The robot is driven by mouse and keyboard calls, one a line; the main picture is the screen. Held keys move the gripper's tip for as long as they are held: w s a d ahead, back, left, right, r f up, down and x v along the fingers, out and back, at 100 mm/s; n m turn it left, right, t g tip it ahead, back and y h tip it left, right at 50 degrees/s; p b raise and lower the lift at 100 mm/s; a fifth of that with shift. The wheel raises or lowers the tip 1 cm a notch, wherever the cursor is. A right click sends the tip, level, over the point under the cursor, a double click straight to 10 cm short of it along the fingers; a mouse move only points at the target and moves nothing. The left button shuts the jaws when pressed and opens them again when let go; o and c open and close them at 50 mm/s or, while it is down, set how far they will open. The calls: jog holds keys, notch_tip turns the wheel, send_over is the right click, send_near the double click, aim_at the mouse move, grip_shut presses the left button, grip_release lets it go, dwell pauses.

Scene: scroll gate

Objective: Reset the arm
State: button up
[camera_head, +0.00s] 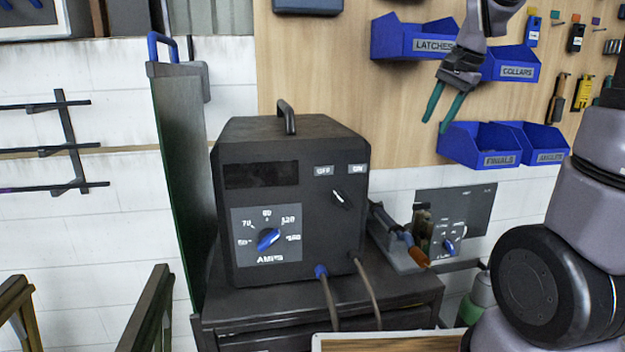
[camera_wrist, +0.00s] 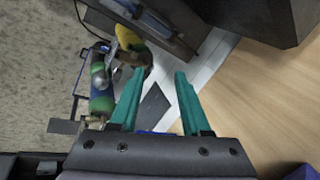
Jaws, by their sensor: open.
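My gripper (camera_head: 443,106) is raised in front of the wooden tool board, at the upper right of the head view. Its two teal fingers point down and are spread apart with nothing between them. The wrist view also shows the open gripper (camera_wrist: 158,98), with wall, floor and a dark plate beyond the fingers. My arm comes in from the right side of the head view, and part of it is cut off by the frame edge.
A dark welding machine (camera_head: 285,290) with an AMPS dial (camera_head: 268,240) stands on a dark cabinet (camera_head: 420,292). Labelled blue bins (camera_head: 480,160) hang on the board close to my gripper. A tall green panel (camera_head: 180,150) stands left. A wall control plate (camera_head: 475,205) sits below the bins.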

jog(key=s+a+r+n+t, duration=0.1)
jog(key=s+a+n, duration=0.1)
jog(key=s, duration=0.7)
jog(key=s+a+r+n+t, duration=0.1)
jog(key=s+a+n+t, duration=0.1)
jog(key=s, duration=0.6)
jog(key=shift+s+a+r+n, duration=0.2)
jog(key=shift+s+r+n, duration=0.2)
jog(key=shift+n, duration=0.5)
